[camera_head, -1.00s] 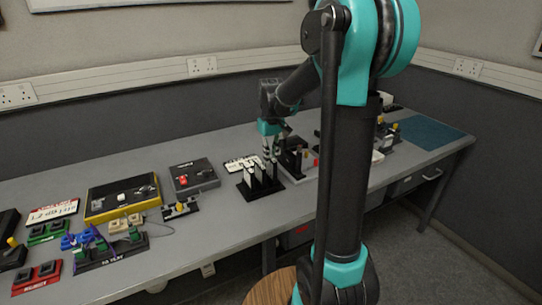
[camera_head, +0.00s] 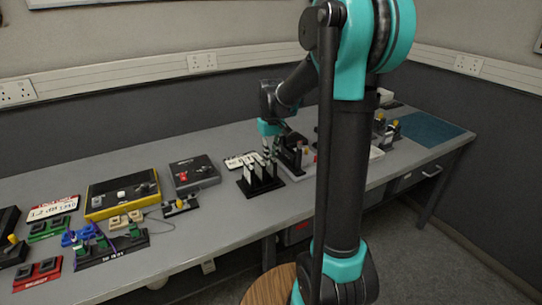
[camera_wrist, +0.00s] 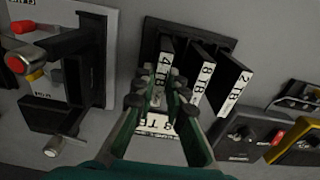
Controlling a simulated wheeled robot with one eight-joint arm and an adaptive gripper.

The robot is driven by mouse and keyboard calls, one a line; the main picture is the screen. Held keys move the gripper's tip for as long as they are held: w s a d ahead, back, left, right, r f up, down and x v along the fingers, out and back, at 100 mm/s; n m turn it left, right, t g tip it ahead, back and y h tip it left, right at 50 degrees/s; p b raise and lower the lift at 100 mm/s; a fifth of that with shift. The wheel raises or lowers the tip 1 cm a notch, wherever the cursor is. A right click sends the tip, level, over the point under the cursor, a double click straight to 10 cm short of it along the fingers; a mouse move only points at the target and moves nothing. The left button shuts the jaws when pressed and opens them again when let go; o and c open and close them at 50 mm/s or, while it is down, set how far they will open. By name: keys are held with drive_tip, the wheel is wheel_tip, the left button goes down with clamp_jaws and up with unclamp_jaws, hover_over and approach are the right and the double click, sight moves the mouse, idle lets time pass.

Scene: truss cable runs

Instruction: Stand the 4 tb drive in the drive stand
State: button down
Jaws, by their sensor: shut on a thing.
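The 4 TB drive (camera_wrist: 164,62) is a thin black slab with a white lettered edge. My gripper (camera_wrist: 160,92) is shut on its near end in the wrist view. The drive stands at the left of a row with the 8 TB drive (camera_wrist: 203,75) and the 2 TB drive (camera_wrist: 232,88). All three rise from a black base, the drive stand (camera_wrist: 152,28). I cannot tell whether the 4 TB drive is fully seated, as its foot is hidden. In the head view my gripper (camera_head: 269,150) is over the drive stand (camera_head: 270,188), and its fingertips are small.
A device with a red button (camera_wrist: 17,62) and dark brackets is close at left in the wrist view. A white lettered plate (camera_wrist: 155,124) lies below the fingers. Dark boxes (camera_wrist: 245,138) are at lower right. The bench front (camera_head: 225,228) is clear.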

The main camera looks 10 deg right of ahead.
drive_tip(key=c, duration=1.5)
unclamp_jaws()
drive_tip(key=o, duration=0.3)
drive_tip(key=shift+o, duration=0.2)
drive_tip(key=shift+r, duration=3.75)
